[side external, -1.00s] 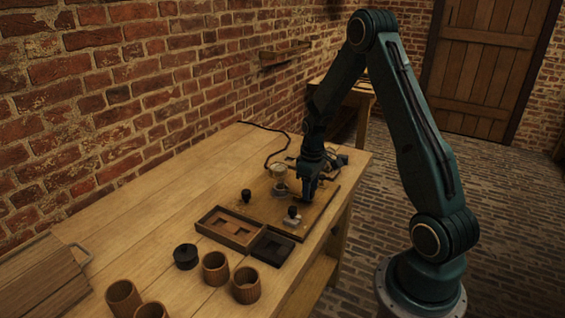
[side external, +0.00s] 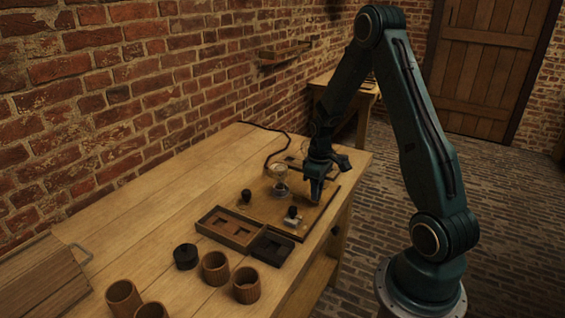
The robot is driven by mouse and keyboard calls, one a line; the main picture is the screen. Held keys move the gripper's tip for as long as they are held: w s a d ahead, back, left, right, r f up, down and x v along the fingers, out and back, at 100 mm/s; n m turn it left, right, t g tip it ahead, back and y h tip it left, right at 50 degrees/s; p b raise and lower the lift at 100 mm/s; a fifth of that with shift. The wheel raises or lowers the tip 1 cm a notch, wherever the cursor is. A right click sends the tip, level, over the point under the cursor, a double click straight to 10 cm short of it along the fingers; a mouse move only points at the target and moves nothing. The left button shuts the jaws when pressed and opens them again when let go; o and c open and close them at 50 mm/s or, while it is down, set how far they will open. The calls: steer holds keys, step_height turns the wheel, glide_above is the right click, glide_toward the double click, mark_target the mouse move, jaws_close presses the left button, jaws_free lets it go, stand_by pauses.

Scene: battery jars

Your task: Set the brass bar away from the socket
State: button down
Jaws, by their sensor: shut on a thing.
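My gripper (side external: 317,196) points down over the right part of the wooden board (side external: 262,207), to the right of a small glass piece on a stand (side external: 280,184). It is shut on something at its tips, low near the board. The held thing is too small and dark to make out, so I cannot see the brass bar clearly. The socket cannot be told apart for certain among the fittings on the board.
Two black knobs (side external: 246,195) (side external: 292,212) stand on the board. A wooden tray with recesses (side external: 212,231) and a dark block tray (side external: 271,258) lie in front. Several wooden cups (side external: 215,268) and a black round jar (side external: 186,257) stand nearer. The table's left middle is clear.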

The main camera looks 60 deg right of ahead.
steer(key=shift+s, duration=0.25)
steer(key=c, duration=1.2)
jaws_free()
steer(key=shift+c, duration=0.2)
steer(key=shift+w+r, duration=0.1)
steer(key=shift+r, duration=0.05)
steer(key=shift+r, duration=0.55)
step_height(320, 180, up, 12)
steer(key=shift+r, duration=0.25)
